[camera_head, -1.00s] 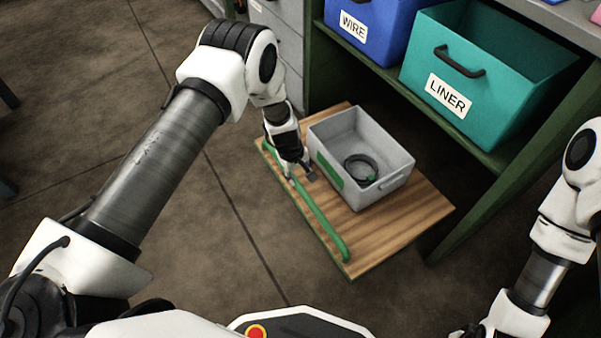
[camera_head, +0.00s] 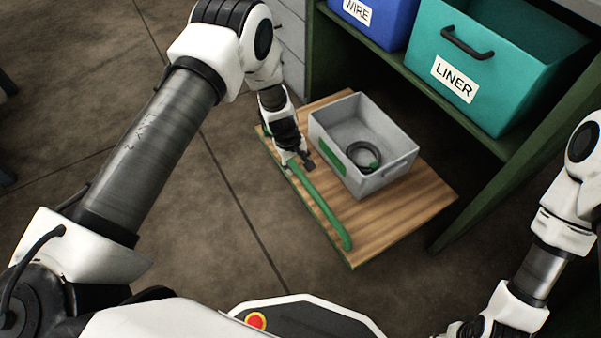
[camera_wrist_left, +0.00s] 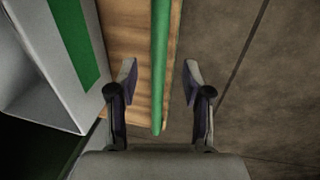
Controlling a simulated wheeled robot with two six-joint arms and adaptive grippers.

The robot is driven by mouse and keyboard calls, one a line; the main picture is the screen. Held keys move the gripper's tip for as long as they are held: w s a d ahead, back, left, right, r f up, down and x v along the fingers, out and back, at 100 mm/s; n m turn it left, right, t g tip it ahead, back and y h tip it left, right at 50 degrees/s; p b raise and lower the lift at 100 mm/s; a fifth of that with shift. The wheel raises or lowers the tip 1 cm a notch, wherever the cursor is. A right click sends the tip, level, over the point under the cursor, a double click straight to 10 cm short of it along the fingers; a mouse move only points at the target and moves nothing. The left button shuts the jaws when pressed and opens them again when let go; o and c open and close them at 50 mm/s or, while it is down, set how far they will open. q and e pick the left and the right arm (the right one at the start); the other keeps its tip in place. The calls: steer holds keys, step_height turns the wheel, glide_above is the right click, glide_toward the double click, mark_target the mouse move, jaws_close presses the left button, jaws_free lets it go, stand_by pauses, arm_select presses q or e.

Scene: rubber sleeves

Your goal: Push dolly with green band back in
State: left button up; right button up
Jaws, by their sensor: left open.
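The dolly is a wooden board (camera_head: 405,215) on the floor, sticking out from under the green-framed shelf. A green bar (camera_head: 325,208) runs along its outer edge. A grey bin (camera_head: 393,180) with a green band (camera_head: 332,158) stands on it, holding a dark ring (camera_head: 362,155). My left gripper (camera_head: 297,162) is at the bar, beside the bin. In the left wrist view its open fingers (camera_wrist_left: 160,82) stand on either side of the green bar (camera_wrist_left: 160,45), with gaps on both sides.
A teal LINER bin (camera_head: 500,75) and a blue WIRE bin (camera_head: 375,20) sit on the shelf above the dolly. A green shelf post (camera_head: 490,200) stands close to the board's right side. Grey drawers (camera_head: 292,50) are at the left. The floor (camera_head: 205,230) on the left is clear.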

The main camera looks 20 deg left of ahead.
mark_target(301, 175)
arm_select(q)
steer(key=f+b, duration=0.1)
steer(key=f, duration=0.1)
steer(key=f+b, duration=0.1)
steer(key=f, duration=0.1)
steer(key=w+d+f+b, duration=0.1)
steer(key=f, duration=0.1)
steer(key=shift+f, duration=0.35)
jaws_close()
